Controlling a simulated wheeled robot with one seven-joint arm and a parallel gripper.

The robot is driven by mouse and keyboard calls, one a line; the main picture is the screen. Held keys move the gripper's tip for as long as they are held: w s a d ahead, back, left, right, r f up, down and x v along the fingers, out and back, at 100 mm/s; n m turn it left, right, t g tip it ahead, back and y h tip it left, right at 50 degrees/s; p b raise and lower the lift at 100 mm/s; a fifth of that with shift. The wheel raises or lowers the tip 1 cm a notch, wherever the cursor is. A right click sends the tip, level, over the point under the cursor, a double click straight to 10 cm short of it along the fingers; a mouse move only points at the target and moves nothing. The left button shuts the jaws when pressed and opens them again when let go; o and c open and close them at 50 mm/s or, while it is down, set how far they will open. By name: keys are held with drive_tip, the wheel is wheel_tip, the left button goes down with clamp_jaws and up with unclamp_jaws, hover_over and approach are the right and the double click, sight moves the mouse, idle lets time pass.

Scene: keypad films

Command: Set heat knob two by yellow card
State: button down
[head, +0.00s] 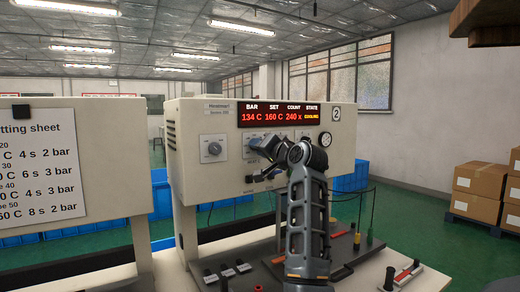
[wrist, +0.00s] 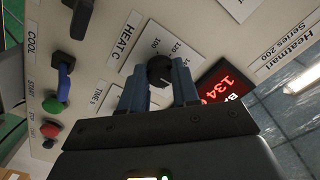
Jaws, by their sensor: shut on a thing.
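The dark round heat knob (wrist: 160,71) is on a white dial plate marked "HEAT C" in the wrist view. My gripper (wrist: 159,82) is shut on this knob, one blue finger on each side. In the head view my gripper (head: 257,143) covers the knob on the machine (head: 184,140) tagged "2". The machine's red display (head: 281,115) reads 134 C, SET 160 C, COUNT 240 x and COOLING. A white setting sheet (head: 40,160) hangs on the left machine, its left side cut off. I see no yellow card.
Left of my gripper is another knob (head: 213,147), and a pressure gauge (head: 325,139) is at the right. The wrist view shows a blue-handled lever (wrist: 65,80), a green button (wrist: 52,106) and a red button (wrist: 49,131). Tools lie on the bench. Cardboard boxes (head: 480,180) stand far right.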

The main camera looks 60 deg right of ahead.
drive_tip(key=c, duration=0.8)
unclamp_jaws()
drive_tip(key=b+v, duration=0.1)
drive_tip(key=v, duration=0.6)
drive_tip(key=shift+s+a, duration=0.2)
drive_tip(key=shift+s, duration=0.15)
drive_tip(key=shift+f, duration=0.1)
